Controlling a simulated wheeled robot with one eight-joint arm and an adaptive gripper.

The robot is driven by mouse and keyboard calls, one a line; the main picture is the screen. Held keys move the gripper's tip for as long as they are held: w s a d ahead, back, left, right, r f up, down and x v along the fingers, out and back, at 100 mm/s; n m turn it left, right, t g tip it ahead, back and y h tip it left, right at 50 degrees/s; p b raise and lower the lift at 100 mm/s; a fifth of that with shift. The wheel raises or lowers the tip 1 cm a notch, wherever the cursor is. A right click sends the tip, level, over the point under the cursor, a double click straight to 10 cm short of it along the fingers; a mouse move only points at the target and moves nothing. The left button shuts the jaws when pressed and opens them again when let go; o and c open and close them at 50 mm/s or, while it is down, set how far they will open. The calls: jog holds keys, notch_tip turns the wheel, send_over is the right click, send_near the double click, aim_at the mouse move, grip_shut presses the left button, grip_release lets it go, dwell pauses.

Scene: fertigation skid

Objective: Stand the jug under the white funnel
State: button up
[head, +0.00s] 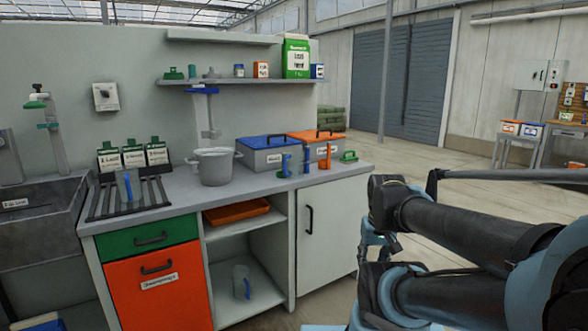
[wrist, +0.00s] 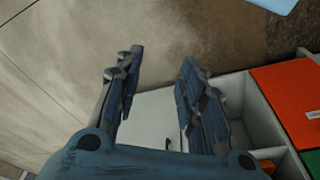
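A clear jug with a blue handle (head: 241,282) stands upright on the low shelf of the open cabinet. Another clear jug with a blue handle (head: 129,186) stands on the slatted rack at the counter's left. Smaller blue-handled and orange-handled vessels stand by the lidded boxes. I cannot make out a clearly white funnel; a pale funnel-like shape (head: 211,74) sits on the wall shelf, and a stand with a blue arm (head: 202,90) rises behind the bucket. My gripper (wrist: 160,85) is open and empty, away from the jugs. It is partly hidden by my arm in the head view.
A grey bucket (head: 215,168) stands mid-counter, with a blue-lidded box (head: 262,159) and an orange-lidded box to its right. An orange tray (head: 236,212) lies on the cabinet's upper shelf. A sink (head: 38,207) is at left. The floor at right is clear.

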jog(key=w+a+r+m+t+y, duration=0.1)
jog(key=w+a+r+m+y, duration=0.3)
jog(key=w, duration=0.3)
jog(key=w+a+r+m+t+y, duration=0.1)
jog(key=w+a+m+t, duration=0.1)
jog(key=w+a+m, duration=0.35)
jog(key=w+a+r+m+t+y, duration=0.1)
jog(key=w+a+r+m+y, duration=0.15)
jog(key=w+a, duration=0.4)
jog(key=m+t+y, duration=0.5)
jog(key=m+t, duration=0.2)
jog(key=m, duration=0.8)
send_near(292, 165)
jog(key=s+d+r, duration=0.1)
jog(key=s+d, duration=0.2)
jog(key=s, duration=0.6)
jog(key=shift+f+x, duration=0.15)
jog(key=shift+x, duration=4.1)
jog(key=shift+f+x, duration=0.1)
jog(key=shift+x, duration=4.1)
jog(key=shift+s+a, duration=0.15)
jog(key=shift+s, duration=0.05)
grip_shut()
